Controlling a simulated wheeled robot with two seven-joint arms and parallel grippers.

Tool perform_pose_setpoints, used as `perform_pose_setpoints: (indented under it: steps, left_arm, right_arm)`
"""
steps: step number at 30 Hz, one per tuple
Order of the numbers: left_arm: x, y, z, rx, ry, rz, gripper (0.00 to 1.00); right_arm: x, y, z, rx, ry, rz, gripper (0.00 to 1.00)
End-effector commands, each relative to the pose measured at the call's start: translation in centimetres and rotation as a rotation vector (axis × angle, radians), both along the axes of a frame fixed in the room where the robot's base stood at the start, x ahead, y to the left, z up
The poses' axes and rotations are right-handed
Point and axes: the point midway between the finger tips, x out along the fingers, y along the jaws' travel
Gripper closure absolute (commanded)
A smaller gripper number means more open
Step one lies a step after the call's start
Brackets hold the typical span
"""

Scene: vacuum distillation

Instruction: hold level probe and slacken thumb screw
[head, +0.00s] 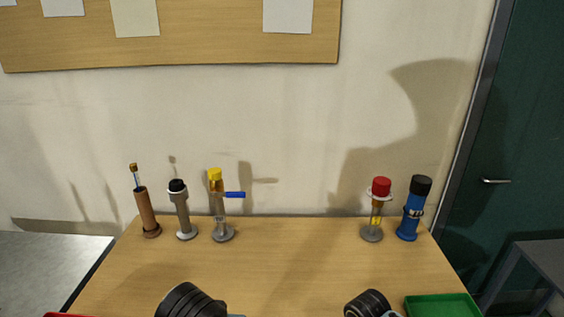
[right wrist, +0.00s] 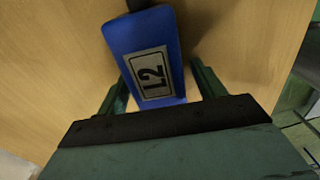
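In the right wrist view a blue block-shaped body labelled L2 (right wrist: 150,65) lies between the fingers of my right gripper (right wrist: 160,88). A dark piece joins its top end. Bare wood shows between the blue body and each finger, so the gripper looks open around it. I cannot tell whether this is the level probe; no thumb screw can be made out. In the head view only dark rounded parts of my arms show at the bottom edge. My left gripper is out of view.
Along the back of the wooden table (head: 285,265) stand a brown tube (head: 146,212), a black-capped grey holder (head: 183,212), a yellow-capped piece with blue handle (head: 218,205), a red-capped amber piece (head: 378,207) and a black-capped blue cylinder (head: 410,217). A green tray (head: 443,299) is front right. The table's middle is clear.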

Motion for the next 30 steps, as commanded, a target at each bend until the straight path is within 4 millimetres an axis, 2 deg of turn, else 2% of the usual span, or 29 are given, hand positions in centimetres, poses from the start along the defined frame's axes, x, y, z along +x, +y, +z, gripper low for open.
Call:
perform_pose_setpoints:
  steps: [8, 11, 21, 25, 30]
  left_arm:
    - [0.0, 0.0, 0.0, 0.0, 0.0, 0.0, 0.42]
    - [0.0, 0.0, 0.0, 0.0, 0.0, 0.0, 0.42]
    - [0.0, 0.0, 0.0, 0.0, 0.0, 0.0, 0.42]
    - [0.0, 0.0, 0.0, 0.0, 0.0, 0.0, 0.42]
    - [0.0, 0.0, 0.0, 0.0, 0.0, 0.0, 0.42]
  right_arm:
    - [0.0, 0.0, 0.7, 0.0, -0.001, 0.001, 0.31]
    - [0.1, 0.0, 2.1, 0.001, -0.004, 0.002, 0.31]
    - [0.1, 0.0, 9.2, 0.0, -0.004, 0.001, 0.31]
    - [0.0, 0.0, 11.0, 0.0, -0.003, 0.001, 0.31]
    - [0.0, 0.0, 12.0, 0.001, 0.0, 0.0, 0.31]
